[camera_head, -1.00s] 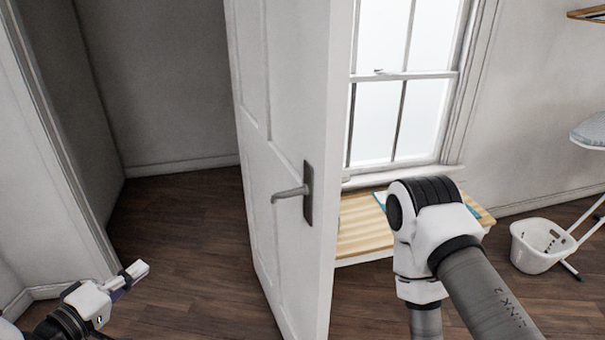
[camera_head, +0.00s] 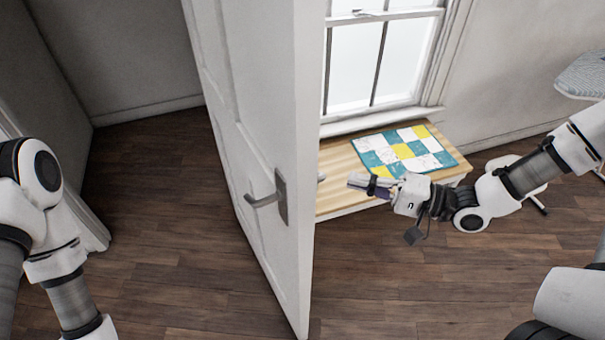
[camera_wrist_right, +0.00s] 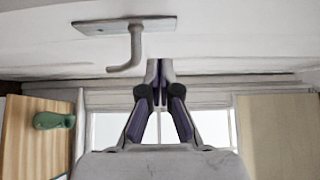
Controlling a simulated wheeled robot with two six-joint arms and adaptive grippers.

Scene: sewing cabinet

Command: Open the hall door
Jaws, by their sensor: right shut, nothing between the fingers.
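The white hall door (camera_head: 250,75) stands ajar, nearly edge-on to me. Its grey lever handle (camera_head: 266,198) is on the left face, and a small part of the other lever (camera_head: 321,177) shows past the door's right edge. My right gripper (camera_head: 358,182) is shut and empty, just right of the door edge, pointing towards the door. In the right wrist view, a lever handle (camera_wrist_right: 130,46) on its plate is above and left of the shut fingertips (camera_wrist_right: 158,70), apart from them. My left arm shows at the left; its gripper is out of view.
A wooden bench top (camera_head: 340,166) with a patchwork quilt piece (camera_head: 404,150) stands under the window (camera_head: 360,60). An ironing board (camera_head: 582,75) is at the far right. A green object (camera_wrist_right: 55,120) lies on wood in the right wrist view. Dark floor is clear left of the door.

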